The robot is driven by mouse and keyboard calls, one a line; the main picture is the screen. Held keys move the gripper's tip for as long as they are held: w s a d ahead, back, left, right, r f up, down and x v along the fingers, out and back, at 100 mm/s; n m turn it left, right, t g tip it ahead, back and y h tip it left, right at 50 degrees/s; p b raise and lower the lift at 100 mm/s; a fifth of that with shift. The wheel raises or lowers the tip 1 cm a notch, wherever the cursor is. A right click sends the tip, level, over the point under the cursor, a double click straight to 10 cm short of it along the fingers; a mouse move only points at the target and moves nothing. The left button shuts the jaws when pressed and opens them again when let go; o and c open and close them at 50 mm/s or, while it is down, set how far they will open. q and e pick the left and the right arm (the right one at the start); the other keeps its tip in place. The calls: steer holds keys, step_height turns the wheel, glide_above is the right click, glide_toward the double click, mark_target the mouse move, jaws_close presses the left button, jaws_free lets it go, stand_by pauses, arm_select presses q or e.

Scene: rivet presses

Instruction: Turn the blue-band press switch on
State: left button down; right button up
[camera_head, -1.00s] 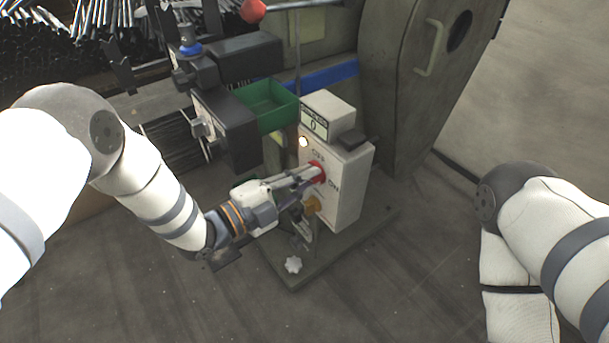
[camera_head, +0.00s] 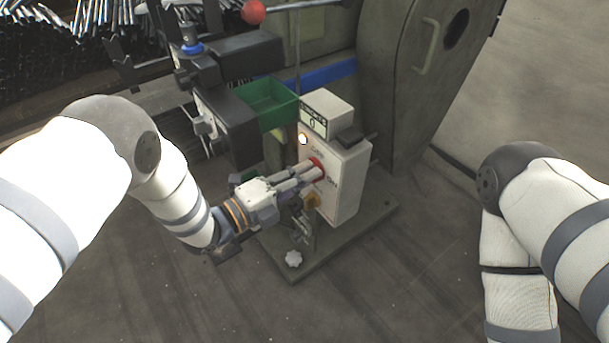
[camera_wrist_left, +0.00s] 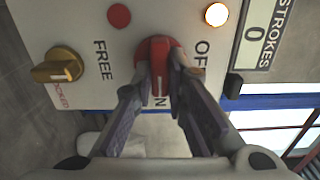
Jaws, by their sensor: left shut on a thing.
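The blue-band press has a blue ring (camera_head: 190,48) on its dark head and a white control box (camera_head: 345,185) at its right. The red switch knob (camera_head: 318,168) is on the box's front, between OFF and ON lettering; it also shows in the wrist view (camera_wrist_left: 158,52). My left gripper (camera_head: 312,172) is shut on this knob, with a finger on either side (camera_wrist_left: 156,82). The fingers hide part of the knob and the ON label. A lamp (camera_head: 303,139) above the knob glows. My right gripper is out of view.
A yellow knob (camera_wrist_left: 58,67) beside FREE and LOCKED lettering sits on the same panel, near a dull red button (camera_wrist_left: 119,16). The counter (camera_head: 314,118) reads 0. A green bin (camera_head: 268,100) is behind. The floor in front is clear.

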arm_select(q)
steer(key=c, duration=1.6)
jaws_free()
steer(key=v, duration=1.2)
